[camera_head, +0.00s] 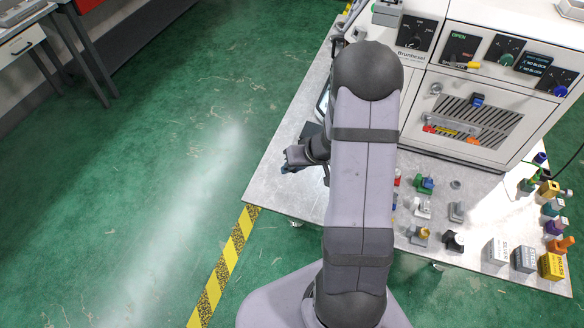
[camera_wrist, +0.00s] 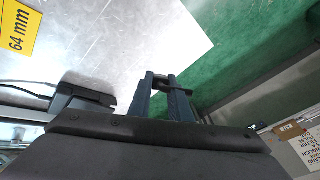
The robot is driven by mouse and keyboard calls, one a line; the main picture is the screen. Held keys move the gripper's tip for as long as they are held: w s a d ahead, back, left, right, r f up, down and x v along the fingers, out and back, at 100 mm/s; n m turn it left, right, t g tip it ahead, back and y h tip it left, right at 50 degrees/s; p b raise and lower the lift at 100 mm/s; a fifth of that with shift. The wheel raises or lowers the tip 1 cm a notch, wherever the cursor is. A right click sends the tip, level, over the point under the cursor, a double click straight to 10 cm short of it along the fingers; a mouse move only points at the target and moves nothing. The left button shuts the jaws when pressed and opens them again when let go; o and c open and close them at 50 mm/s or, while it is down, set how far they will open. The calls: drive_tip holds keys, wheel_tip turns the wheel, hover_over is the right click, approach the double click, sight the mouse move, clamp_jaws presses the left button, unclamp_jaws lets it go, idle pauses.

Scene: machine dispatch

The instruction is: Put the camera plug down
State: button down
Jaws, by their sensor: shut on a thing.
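My gripper (camera_wrist: 162,84) shows in the wrist view with its two dark fingers close together, shut on a small dark piece (camera_wrist: 178,90) that spans the fingertips. I take this piece to be the camera plug, but its shape is mostly hidden. In the head view my gripper (camera_head: 291,163) is left of my arm, by the left edge of the metal table (camera_head: 285,190). The piece cannot be made out clearly there. In the wrist view, the tips show against the table's edge and the green floor. Whether the piece touches anything cannot be told.
A machine (camera_head: 480,85) with knobs and a slotted panel stands at the table's back. Several small coloured parts and labelled blocks (camera_head: 551,266) occupy the right side. In the wrist view, a black box (camera_wrist: 82,98) with a cable and a yellow "64 mm" label (camera_wrist: 18,30) are at left.

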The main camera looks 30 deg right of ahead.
drive_tip(key=shift+f+b, duration=2.65)
drive_tip(key=shift+b, duration=0.75)
drive_tip(key=c, duration=1.6)
unclamp_jaws()
drive_tip(key=shift+o, duration=0.2)
drive_tip(key=w+p+v, duration=0.1)
drive_tip(key=p+v, duration=0.8)
drive_tip(key=p, duration=0.2)
drive_tip(key=shift+a+r, duration=0.3)
drive_tip(key=shift+r, duration=0.3)
